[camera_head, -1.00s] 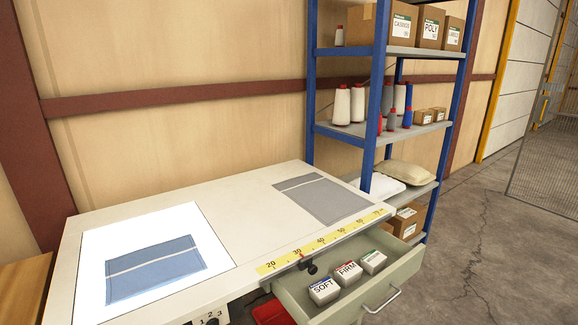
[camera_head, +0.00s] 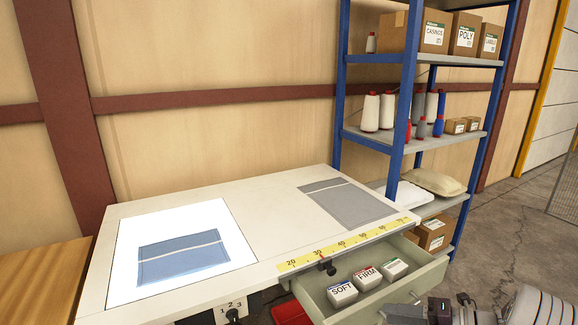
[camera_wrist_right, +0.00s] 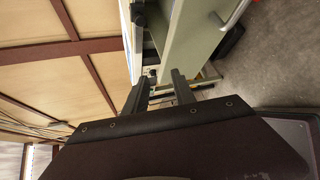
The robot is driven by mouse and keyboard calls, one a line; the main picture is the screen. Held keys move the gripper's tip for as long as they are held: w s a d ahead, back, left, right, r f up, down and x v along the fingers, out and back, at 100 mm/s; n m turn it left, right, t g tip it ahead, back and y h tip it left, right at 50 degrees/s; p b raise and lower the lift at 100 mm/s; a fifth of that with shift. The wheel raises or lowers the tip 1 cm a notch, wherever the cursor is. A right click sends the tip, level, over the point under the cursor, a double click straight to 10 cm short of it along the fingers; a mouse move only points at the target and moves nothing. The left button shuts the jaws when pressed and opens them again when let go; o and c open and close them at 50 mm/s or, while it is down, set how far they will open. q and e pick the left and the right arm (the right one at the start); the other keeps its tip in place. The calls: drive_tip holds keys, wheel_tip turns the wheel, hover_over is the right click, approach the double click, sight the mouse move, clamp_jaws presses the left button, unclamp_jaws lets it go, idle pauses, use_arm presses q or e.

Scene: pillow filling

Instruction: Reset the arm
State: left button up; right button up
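My right gripper (camera_head: 452,307) and part of my right arm show at the bottom right edge of the head view, in front of the open drawer (camera_head: 437,271). In the right wrist view the two dark fingers (camera_wrist_right: 159,85) stand apart with nothing between them. The drawer and its handle show beyond them, at the top of that view. My left gripper and left arm are in neither view.
The white worktable (camera_head: 270,221) holds a blue cloth (camera_head: 183,262) on a bright panel and a grey cloth (camera_head: 355,206). The drawer holds white boxes marked SOFT (camera_head: 342,292) and FIRM (camera_head: 367,277), plus another. A blue shelf (camera_head: 408,90) stands behind.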

drive_tip(key=s+a+r+n+g, duration=0.25)
drive_tip(key=a+n+g, duration=0.4)
drive_tip(key=a, duration=0.85)
drive_tip(key=s+a+f+n+g+h, duration=0.3)
drive_tip(key=s+a+n+h, duration=0.3)
drive_tip(key=s+n, duration=0.45)
drive_tip(key=s+d+f+n+t+h, duration=0.1)
drive_tip(key=s+d+f+n+h, duration=0.45)
drive_tip(key=n, duration=1.05)
wheel_tip(320, 180, up, 14)
drive_tip(key=w+d+n+t+p, duration=0.1)
drive_tip(key=n+p, duration=0.6)
drive_tip(key=p, duration=0.7)
drive_tip(key=shift+w+d+r+t, duration=0.15)
drive_tip(key=shift+w+d+t, duration=0.2)
drive_tip(key=shift+w, duration=0.5)
